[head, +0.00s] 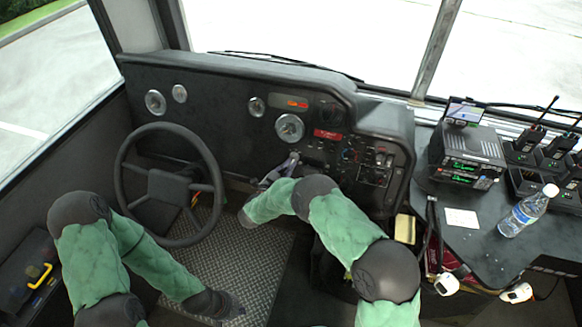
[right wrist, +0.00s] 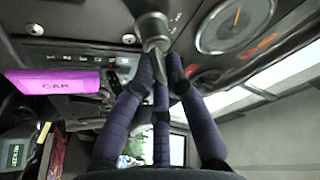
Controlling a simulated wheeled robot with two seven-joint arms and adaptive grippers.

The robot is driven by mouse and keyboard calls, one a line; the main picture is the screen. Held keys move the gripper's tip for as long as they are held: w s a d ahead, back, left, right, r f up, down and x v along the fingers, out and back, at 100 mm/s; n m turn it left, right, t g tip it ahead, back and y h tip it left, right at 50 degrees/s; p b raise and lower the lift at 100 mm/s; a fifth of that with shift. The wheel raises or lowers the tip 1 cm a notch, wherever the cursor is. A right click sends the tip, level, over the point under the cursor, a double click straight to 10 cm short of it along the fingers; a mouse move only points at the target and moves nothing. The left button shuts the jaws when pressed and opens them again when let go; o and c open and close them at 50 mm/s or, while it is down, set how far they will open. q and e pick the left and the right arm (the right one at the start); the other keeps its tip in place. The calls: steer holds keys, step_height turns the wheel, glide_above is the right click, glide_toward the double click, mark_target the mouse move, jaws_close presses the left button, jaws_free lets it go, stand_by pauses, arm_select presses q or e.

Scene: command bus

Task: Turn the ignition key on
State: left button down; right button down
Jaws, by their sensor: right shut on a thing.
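The ignition switch (right wrist: 152,27) is a dark round barrel on the dashboard, at the top centre of the right wrist view. The grey ignition key (right wrist: 156,44) stands out from it. My right gripper (right wrist: 160,72) has its dark fingers closed around the key, and the fingertips hide part of it. In the head view my right gripper (head: 286,166) is at the lower dashboard, right of the steering wheel; the key is too small to make out there. My left gripper (head: 228,306) hangs low over the floor, away from the dashboard; its fingers are too dark to read.
The steering wheel (head: 168,239) stands between my arms on the left. A large gauge (right wrist: 235,22) and a pink label plate (right wrist: 52,82) flank the switch. A side desk at right holds radios (head: 467,155) and a water bottle (head: 528,211). The patterned floor (head: 240,258) is clear.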

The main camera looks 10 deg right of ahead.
stand_by(0.4)
steer(key=c, duration=1.3)
jaws_free()
steer(key=shift+o, duration=0.2)
steer(key=v, duration=1.2)
